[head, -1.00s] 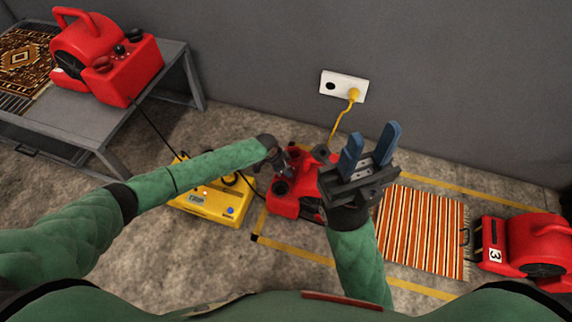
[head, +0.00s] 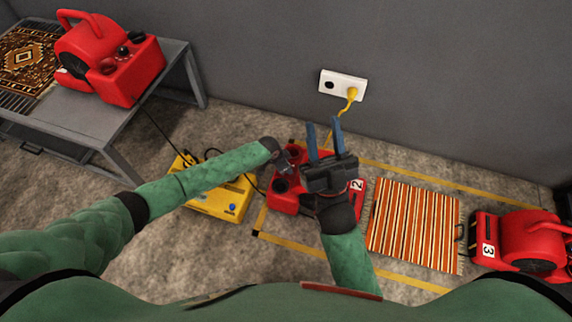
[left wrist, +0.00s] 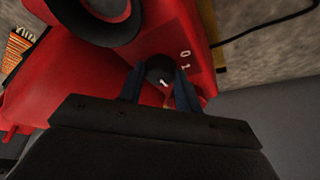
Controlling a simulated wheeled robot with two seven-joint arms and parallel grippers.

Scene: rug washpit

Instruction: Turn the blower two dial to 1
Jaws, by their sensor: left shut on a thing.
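Blower two (head: 284,203) is a red blower with a "2" label, on the floor inside a yellow taped outline. My left gripper (left wrist: 160,90) is shut on its dark round dial (left wrist: 158,68) in the left wrist view. The dial has a white mark on its near side, and the numbers 0 and 1 are printed on the red panel to its right. I cannot tell which number the mark stands for. In the head view the left gripper (head: 284,166) is at the blower's top, and the dial is hidden. My right gripper (head: 324,145) is open and empty, above the blower, partly covering it.
A yellow unit (head: 222,204) sits left of blower two. A striped rug (head: 412,225) and blower three (head: 527,243) lie to the right. Another red blower (head: 132,75) stands on a grey table (head: 125,125). A yellow cord runs to the wall socket (head: 343,85).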

